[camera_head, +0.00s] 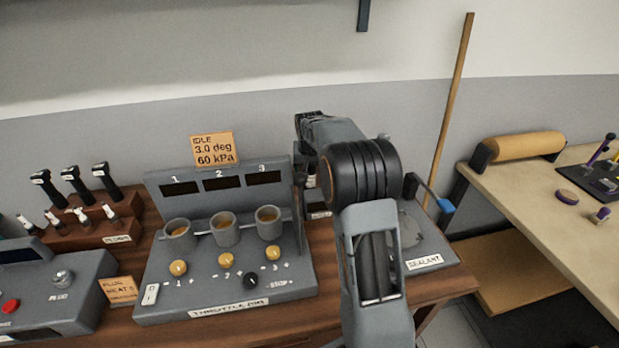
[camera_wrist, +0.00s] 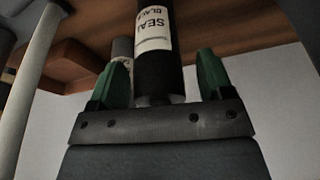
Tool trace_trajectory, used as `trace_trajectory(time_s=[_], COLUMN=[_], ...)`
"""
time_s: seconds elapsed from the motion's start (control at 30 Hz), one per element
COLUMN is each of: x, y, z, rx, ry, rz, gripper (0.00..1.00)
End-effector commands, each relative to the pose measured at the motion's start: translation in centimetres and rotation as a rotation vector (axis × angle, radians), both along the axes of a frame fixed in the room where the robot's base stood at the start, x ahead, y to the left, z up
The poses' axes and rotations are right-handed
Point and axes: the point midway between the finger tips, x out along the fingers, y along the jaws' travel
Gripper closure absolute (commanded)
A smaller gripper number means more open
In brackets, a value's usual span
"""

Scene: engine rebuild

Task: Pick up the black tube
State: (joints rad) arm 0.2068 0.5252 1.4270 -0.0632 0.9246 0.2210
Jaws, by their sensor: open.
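The black tube (camera_wrist: 159,75) shows in the wrist view with a white label that reads "SEAL" and "BLACK", upside down there. It lies between the two green fingertips of my gripper (camera_wrist: 158,78), with a visible gap on each side. My gripper is open. In the head view my own arm covers most of the space above the sealant board, and the tube cannot be made out clearly there. A second, grey tube (camera_wrist: 122,50) with a pale label stands behind the left finger in the wrist view.
The sealant board (camera_head: 432,262) sits at the bench's right end, with a blue-tipped lever (camera_head: 445,206) beside my arm. The throttle rig (camera_head: 225,290) with three grey cups stands to the left. A wooden pole (camera_head: 457,95) leans on the wall, and another table (camera_head: 560,180) is at the right.

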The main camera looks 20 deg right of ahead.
Motion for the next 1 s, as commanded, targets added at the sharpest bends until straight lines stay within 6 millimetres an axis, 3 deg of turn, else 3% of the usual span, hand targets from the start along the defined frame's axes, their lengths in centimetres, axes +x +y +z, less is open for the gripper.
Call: trace_trajectory(time_s=[0.23,0.83,1.0], x=[0.01,0.02,0.04], y=[-0.03,-0.01,-0.02], z=[-0.07,-0.03,0.04], rx=[0.0,0.0,-0.001], ry=[0.0,-0.001,-0.002], rz=[0.0,0.0,0.0], gripper=[0.28,0.86,0.87])
